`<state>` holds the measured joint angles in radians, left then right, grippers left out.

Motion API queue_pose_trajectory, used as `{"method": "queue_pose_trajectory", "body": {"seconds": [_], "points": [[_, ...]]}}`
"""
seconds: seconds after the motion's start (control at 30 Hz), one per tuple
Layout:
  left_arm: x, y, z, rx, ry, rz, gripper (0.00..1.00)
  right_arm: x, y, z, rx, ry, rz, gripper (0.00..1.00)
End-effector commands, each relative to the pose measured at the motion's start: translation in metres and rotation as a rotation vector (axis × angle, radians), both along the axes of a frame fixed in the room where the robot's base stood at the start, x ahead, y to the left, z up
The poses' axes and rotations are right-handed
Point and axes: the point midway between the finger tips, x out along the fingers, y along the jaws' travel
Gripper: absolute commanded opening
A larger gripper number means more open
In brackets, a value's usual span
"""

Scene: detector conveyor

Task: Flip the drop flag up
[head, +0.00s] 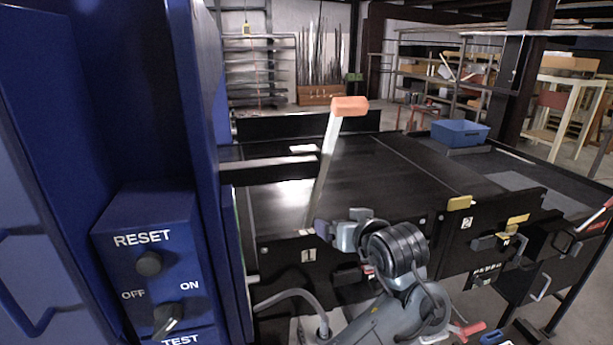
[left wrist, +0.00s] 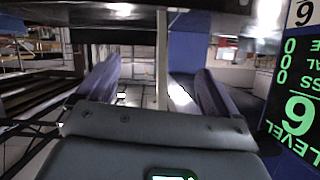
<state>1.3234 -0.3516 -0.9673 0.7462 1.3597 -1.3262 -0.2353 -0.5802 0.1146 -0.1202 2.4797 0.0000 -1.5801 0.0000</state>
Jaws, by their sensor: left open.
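The drop flag is a pale, flat lever (head: 326,165) with an orange block (head: 350,106) at its top. In the head view it stands raised, leaning slightly to the right, above the conveyor's front side near label 1. My left gripper (head: 322,229) is beside the lever's lower end. In the left wrist view the gripper (left wrist: 158,92) is open, its two fingers apart, and a pale upright bar (left wrist: 162,60), apparently the lever, shows between them. I cannot tell whether a finger touches it. My right gripper is not in view.
A blue detector housing with a RESET and TEST control box (head: 148,265) stands close on the left. The dark conveyor belt (head: 390,185) is empty. Latches and a label 2 (head: 467,223) are on the right front side. A blue bin (head: 460,133) sits farther back.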

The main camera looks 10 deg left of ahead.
Motion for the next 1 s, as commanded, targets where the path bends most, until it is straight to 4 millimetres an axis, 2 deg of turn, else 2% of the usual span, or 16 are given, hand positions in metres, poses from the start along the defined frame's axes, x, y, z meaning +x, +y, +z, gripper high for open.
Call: {"method": "queue_pose_trajectory", "body": {"seconds": [0.03, 0.1, 0.2, 0.3, 0.4, 0.5, 0.67, 1.0], "points": [[-0.003, -0.009, 0.043, 0.018, -0.078, -0.007, 0.94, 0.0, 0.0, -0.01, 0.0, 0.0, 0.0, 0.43], [-0.012, -0.018, 0.095, 0.035, -0.166, -0.015, 0.94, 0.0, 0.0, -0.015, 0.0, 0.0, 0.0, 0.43], [-0.03, -0.031, 0.158, 0.047, -0.275, -0.032, 0.94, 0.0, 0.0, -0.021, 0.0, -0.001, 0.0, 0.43], [-0.047, -0.037, 0.203, 0.049, -0.352, -0.039, 0.94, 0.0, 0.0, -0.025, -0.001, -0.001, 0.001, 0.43], [-0.058, -0.039, 0.232, 0.049, -0.402, -0.042, 0.94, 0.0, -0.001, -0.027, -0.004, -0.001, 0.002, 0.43], [-0.064, -0.039, 0.248, 0.049, -0.426, -0.042, 0.94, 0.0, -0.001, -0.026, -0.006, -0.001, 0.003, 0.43], [-0.063, -0.039, 0.256, 0.049, -0.434, -0.046, 0.94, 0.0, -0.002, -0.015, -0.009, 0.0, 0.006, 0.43], [-0.048, -0.035, 0.259, 0.049, -0.431, -0.052, 0.94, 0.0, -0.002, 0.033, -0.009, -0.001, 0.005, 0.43]]}}
